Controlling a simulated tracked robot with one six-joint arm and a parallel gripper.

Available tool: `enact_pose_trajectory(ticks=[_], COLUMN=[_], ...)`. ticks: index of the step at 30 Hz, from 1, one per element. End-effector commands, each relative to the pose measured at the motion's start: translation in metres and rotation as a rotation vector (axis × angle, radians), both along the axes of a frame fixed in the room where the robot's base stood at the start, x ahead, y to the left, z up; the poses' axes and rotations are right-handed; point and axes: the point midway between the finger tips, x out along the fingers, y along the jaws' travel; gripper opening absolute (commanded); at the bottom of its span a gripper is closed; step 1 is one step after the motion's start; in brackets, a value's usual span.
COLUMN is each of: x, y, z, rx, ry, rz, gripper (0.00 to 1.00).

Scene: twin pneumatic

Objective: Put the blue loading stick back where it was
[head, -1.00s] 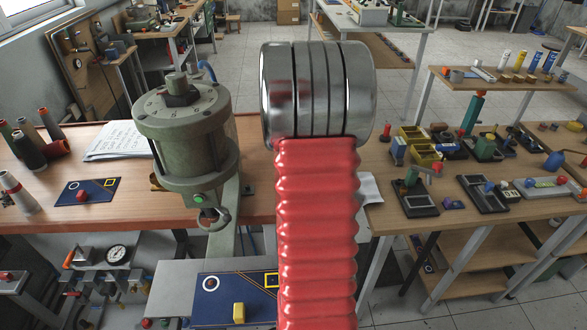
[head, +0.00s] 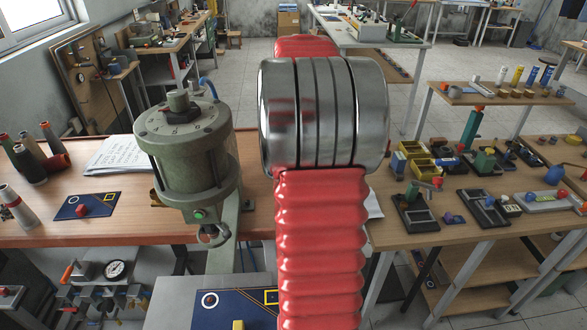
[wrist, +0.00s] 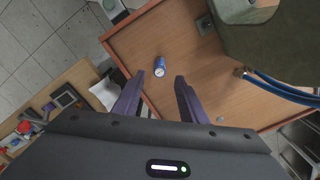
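In the wrist view my gripper (wrist: 159,78) is open, its two purple fingers apart with nothing between them. A short-looking blue cylinder with a pale round end (wrist: 159,66) is on the wooden bench just beyond the fingertips, roughly in line with the gap. It may be the blue loading stick seen nearly end-on; I cannot tell its length. In the head view my red arm and its metal joint hide the gripper and this cylinder. A blue board (head: 100,203) with a white ring, a yellow outline and a red block lies on the bench's left part.
The olive press (head: 190,155) stands left of my arm, and its body (wrist: 262,40) and blue hoses (wrist: 280,88) are at the wrist view's right. Another blue board (head: 236,316) with a yellow block lies in front. A cluttered bench (head: 450,235) stands right.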

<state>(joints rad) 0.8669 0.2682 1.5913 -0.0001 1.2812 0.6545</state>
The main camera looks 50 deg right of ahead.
Motion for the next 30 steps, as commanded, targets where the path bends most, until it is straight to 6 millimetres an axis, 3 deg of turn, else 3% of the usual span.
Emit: enact_pose_trajectory(ticks=[7, 30], x=[0.000, 0.000], y=[0.000, 0.000], z=[0.018, 0.018], rx=[0.001, 0.001], ry=[0.000, 0.001], rz=[0.000, -0.001], gripper=[0.38, 0.38])
